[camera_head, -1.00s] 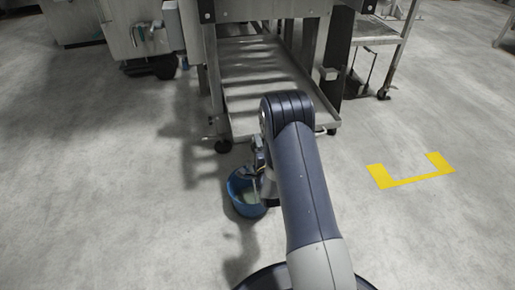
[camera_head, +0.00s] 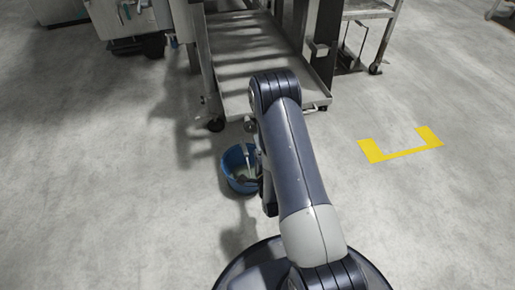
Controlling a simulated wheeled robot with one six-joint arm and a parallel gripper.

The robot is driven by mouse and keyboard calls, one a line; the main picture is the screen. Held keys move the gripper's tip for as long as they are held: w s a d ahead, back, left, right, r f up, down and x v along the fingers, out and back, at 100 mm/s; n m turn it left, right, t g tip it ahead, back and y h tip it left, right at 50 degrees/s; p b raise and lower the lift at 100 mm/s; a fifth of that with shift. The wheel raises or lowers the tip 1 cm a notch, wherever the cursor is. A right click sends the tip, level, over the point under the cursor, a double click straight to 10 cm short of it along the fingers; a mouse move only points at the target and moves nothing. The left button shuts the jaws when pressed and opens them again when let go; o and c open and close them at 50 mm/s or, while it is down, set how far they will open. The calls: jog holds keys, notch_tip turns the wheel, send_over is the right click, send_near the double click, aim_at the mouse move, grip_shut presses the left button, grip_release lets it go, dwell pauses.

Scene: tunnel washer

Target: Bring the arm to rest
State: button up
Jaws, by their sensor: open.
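My arm extends from my base at the bottom of the head view, up to a bent dark elbow in front of the cart. My gripper (camera_head: 268,194) is mostly hidden beside and behind the forearm, with only a dark part of the wrist end showing at its left edge. It is open, and I see nothing held in it. The wrist end is close to a blue bucket (camera_head: 230,174) on the floor. I cannot tell whether they touch.
A metal cart (camera_head: 236,101) on casters stands just beyond the bucket. A steel machine (camera_head: 130,20) is at the back left and a wheeled steel table (camera_head: 368,14) at the back right. A yellow floor marking (camera_head: 374,152) lies to the right. The floor on both sides is clear.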

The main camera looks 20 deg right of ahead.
aim_at(251, 129)
jog(key=shift+w, duration=0.1)
dwell(0.3)
jog(key=w+b, duration=0.3)
jog(key=w, duration=0.8)
jog(key=shift+s, duration=0.15)
